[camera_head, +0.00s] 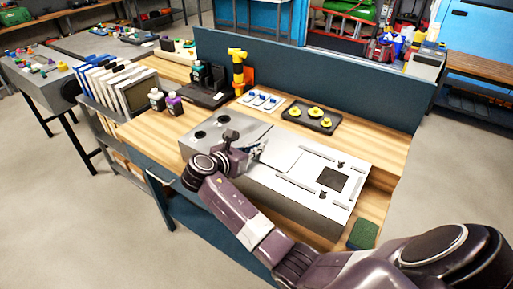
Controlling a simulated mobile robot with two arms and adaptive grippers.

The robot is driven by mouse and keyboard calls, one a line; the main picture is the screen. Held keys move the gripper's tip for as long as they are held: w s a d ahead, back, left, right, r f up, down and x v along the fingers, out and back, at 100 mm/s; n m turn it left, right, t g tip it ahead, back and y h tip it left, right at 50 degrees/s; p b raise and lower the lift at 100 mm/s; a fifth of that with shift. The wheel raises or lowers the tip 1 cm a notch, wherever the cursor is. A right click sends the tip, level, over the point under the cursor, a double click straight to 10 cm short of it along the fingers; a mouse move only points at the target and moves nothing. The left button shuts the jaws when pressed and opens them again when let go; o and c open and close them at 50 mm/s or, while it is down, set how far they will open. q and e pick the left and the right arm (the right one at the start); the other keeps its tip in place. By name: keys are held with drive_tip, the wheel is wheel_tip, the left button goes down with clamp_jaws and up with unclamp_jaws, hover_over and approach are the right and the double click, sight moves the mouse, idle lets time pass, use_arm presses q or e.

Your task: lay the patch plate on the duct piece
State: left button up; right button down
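The duct piece (312,208) is a long grey metal box on the wooden bench, with a dark square opening (332,180) in the right part of its top. A light, flat panel (281,161) shows at the middle of the top. It may be the patch plate, but I cannot tell whether it is loose or part of the duct. My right gripper (262,148) is low over the duct's top, beside this panel's left edge. Its fingers are small and partly blended with the grey surface, so their opening and any hold are unclear. My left gripper is out of view.
A dark tray (296,122) with yellow knobs and a light tray (255,105) with blue-topped pieces lie behind the duct. A yellow-orange tool (238,72) stands farther back. Bottles (174,103) stand at left; a green pad (363,235) lies at the front right. A blue panel (330,75) closes the back.

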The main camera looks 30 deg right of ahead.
drive_tip(key=c, duration=2.2)
unclamp_jaws()
drive_tip(key=shift+f, duration=0.1)
drive_tip(key=shift+o, duration=0.2)
drive_tip(key=shift+a, duration=0.2)
drive_tip(key=b+v, duration=0.1)
drive_tip(key=v, duration=1)
drive_tip(key=shift+s+a+r, duration=0.2)
drive_tip(key=shift+r, duration=0.15)
